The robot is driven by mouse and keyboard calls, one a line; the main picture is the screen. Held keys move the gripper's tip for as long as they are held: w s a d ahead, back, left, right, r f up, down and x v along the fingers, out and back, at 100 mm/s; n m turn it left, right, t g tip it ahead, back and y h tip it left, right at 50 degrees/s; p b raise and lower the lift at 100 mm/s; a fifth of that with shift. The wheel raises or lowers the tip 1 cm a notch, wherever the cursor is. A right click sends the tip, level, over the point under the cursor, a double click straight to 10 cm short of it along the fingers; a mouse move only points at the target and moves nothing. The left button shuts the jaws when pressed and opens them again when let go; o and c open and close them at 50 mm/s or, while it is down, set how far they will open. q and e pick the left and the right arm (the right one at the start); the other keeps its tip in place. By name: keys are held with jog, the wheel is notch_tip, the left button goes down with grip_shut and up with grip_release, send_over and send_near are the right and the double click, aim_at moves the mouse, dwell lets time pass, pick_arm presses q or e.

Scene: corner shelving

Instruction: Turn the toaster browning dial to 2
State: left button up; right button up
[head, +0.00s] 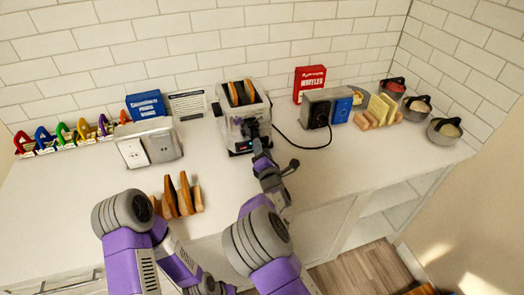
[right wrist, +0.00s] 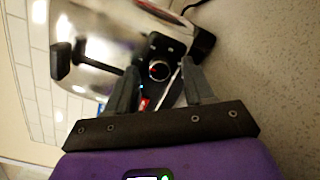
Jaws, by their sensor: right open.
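The shiny toaster (head: 240,132) stands on the counter against the tiled wall, with slices of toast (head: 242,93) in its top slots. My right gripper (head: 260,147) is at the toaster's front face, hiding part of the controls. In the right wrist view, the browning dial (right wrist: 159,70) is a round dark knob with a light rim and a small red mark. The open fingers of my right gripper (right wrist: 160,76) lie on either side of it in the picture; contact cannot be told. The dial's number is too small to read. My left gripper is not in view.
A wooden rack (head: 178,197) stands at the front left. A white outlet box (head: 148,145) and blue box (head: 146,105) are left of the toaster. A dark cord (head: 303,144) runs right to a metal appliance (head: 318,108).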

grip_shut()
dwell(0.3)
jog(key=shift+m, duration=0.3)
jog(key=m+b, duration=0.3)
jog(key=m, duration=0.1)
jog(key=m+b, duration=0.1)
jog(key=m, duration=0.1)
jog(key=m+g+b, duration=0.1)
jog(key=m, duration=0.1)
jog(key=shift+d+r+m, duration=0.1)
jog(key=shift+r+m, duration=0.1)
jog(key=shift+m, duration=0.2)
dwell(0.4)
